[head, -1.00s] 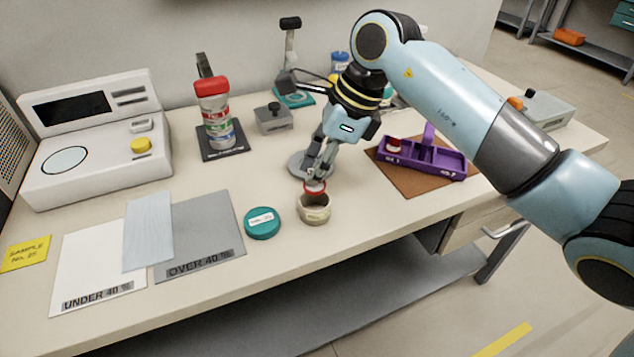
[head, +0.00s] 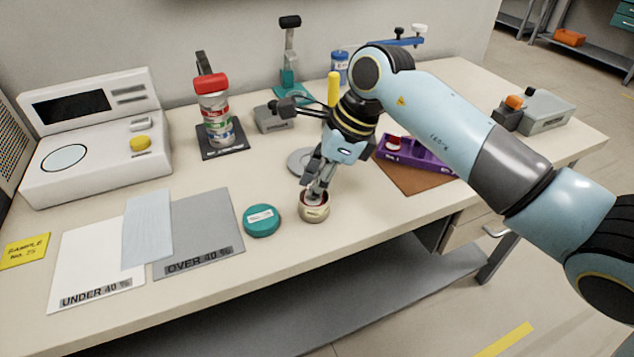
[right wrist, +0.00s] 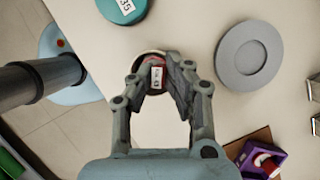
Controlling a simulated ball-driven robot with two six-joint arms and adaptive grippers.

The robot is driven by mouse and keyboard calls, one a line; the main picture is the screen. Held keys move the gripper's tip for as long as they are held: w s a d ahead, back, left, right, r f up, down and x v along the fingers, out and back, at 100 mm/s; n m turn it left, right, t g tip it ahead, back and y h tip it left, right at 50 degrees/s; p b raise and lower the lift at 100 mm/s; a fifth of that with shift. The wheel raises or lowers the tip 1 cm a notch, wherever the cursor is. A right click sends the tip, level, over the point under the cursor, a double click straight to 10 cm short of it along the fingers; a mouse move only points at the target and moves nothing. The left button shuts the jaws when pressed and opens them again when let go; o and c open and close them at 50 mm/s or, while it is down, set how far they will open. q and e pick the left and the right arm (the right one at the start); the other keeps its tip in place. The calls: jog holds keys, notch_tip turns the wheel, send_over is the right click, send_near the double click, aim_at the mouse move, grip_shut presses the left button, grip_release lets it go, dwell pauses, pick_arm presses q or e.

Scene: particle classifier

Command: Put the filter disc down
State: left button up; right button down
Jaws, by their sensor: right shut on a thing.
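The filter disc, a small red-rimmed round piece (right wrist: 150,63), is at the mouth of a small cream jar (head: 314,213). My right gripper (head: 315,192) points down over the jar and is shut on the disc. In the right wrist view its fingertips (right wrist: 160,75) sit at the jar's mouth, with a small white label between them. The fingers hide part of the disc, so I cannot tell how deep it sits. My left gripper is not in view.
A teal lid (head: 262,220) lies left of the jar. A grey round dish (head: 298,161) stands behind it. A purple tray (head: 430,160) on a brown mat is to the right. Grey and white sheets lie left. The table's front edge is close to the jar.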

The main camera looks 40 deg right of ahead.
jog(key=c, duration=1.7)
grip_release()
jog(key=shift+s+f, duration=0.5)
jog(key=shift+f, duration=0.15)
jog(key=shift+c, duration=0.2)
jog(key=o, duration=0.4)
jog(key=shift+w+f, duration=0.1)
jog(key=shift+w, duration=0.15)
jog(key=shift+r, duration=0.2)
jog(key=shift+r, duration=0.2)
jog(key=p+v, duration=0.1)
jog(key=v, duration=1.2)
jog(key=shift+w, duration=0.35)
jog(key=shift+a, duration=0.1)
